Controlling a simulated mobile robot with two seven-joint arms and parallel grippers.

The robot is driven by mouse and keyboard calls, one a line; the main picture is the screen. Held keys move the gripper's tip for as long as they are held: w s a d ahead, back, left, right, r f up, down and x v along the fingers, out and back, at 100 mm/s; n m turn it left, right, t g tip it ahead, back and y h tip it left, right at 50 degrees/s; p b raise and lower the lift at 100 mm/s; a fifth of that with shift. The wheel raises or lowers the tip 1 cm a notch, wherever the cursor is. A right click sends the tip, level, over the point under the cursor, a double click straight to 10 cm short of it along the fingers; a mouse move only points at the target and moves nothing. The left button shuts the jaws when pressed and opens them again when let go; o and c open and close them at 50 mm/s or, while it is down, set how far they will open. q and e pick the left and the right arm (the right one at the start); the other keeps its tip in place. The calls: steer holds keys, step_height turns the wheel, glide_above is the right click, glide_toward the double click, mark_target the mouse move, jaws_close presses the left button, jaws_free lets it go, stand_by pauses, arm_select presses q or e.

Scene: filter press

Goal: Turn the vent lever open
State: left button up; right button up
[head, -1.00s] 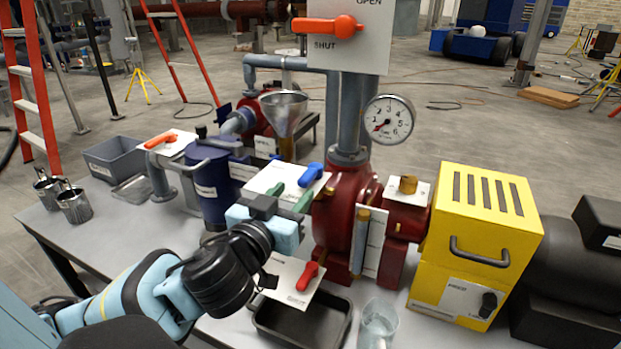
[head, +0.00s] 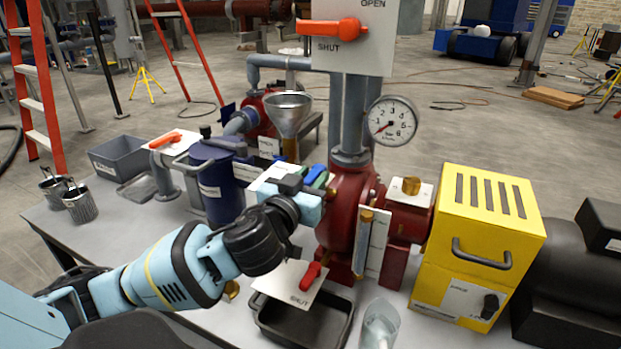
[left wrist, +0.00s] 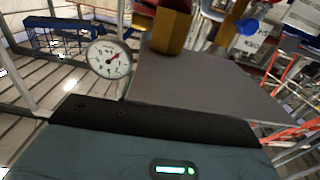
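The blue lever (head: 314,174) sits on a white plate beside the red pump housing (head: 350,200) in the head view; I take it as the vent lever, though its label is not readable. The gripper and my wrist hide most of the plate. Whether the fingers touch or grip the lever cannot be told. In the left wrist view a blue part (left wrist: 247,26) shows at upper right; the fingertips do not show clearly. My right gripper is out of view.
A red lever (head: 311,273) marked SHUT stands below, over a black tray (head: 300,325). A large orange-red lever (head: 335,29) is above. A funnel (head: 288,112), pressure gauge (head: 391,121), blue vessel (head: 217,185) and yellow box (head: 480,245) stand close around.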

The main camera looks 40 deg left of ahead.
arm_select(q)
jaws_close()
